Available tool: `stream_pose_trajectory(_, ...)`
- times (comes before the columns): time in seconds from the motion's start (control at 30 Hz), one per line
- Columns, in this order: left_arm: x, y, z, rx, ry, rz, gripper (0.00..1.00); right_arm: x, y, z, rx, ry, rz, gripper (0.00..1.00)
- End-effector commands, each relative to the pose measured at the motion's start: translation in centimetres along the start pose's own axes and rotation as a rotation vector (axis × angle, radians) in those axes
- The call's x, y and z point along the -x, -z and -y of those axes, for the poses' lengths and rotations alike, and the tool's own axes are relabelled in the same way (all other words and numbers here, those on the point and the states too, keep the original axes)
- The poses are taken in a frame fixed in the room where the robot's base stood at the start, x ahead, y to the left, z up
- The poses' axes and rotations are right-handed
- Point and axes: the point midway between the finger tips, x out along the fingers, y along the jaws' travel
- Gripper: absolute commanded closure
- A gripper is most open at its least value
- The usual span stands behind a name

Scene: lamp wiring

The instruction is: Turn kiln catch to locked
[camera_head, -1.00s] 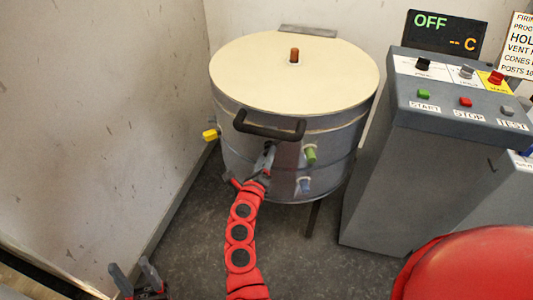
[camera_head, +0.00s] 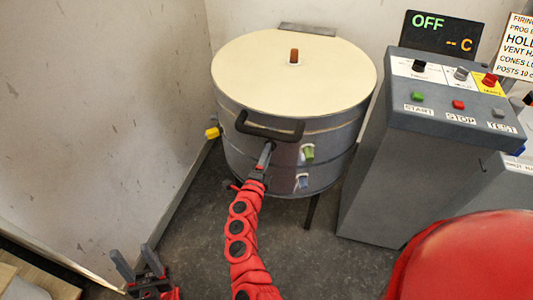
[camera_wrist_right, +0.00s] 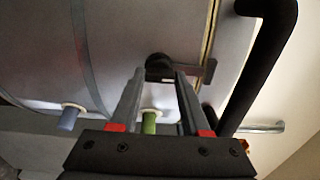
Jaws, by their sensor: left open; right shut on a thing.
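The kiln (camera_head: 235,110) is a round grey drum with a cream lid (camera_head: 295,75) that lies flat and a black lid handle (camera_head: 270,130) at its front. The kiln catch shows in the right wrist view as a black round knob (camera_wrist_right: 159,66) with a dark bar (camera_wrist_right: 203,72) pointing right. My right gripper (camera_head: 266,152) is below the handle at the kiln's front. In the wrist view its fingertips (camera_wrist_right: 160,73) close around the knob. The head view hides the catch behind the gripper. My left gripper (camera_head: 138,268) is open and empty, low at the left, away from the kiln.
Yellow (camera_head: 212,132), green (camera_head: 308,152) and blue (camera_head: 303,181) plugs stick out of the kiln wall. A grey control stand (camera_head: 400,160) is on the right, its display (camera_head: 443,33) reading OFF. A wall (camera_head: 90,100) stands close on the left.

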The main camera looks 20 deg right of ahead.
Motion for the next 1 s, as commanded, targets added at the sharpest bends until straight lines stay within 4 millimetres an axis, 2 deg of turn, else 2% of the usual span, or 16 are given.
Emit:
stream_pose_trajectory(0.53, -0.19, 0.03, 0.01, 0.0, 0.0, 0.0, 0.5, 0.01, 0.01, -0.05, 0.027, 0.0, 0.0, 1.0)
stream_pose_trajectory(0.57, -0.19, 0.03, 0.01, 0.0, 0.0, 0.0, 0.5, 0.01, 0.0, -0.05, 0.027, 0.0, 0.0, 0.5)
stream_pose_trajectory(0.7, -0.19, 0.03, 0.01, 0.0, 0.0, 0.0, 0.5, 0.01, 0.0, -0.04, 0.026, 0.0, 0.0, 0.25)
stream_pose_trajectory(1.0, -0.18, 0.03, 0.01, 0.0, 0.0, 0.0, 0.5, 0.08, -0.01, -0.03, 0.025, 0.0, 0.0, 0.24)
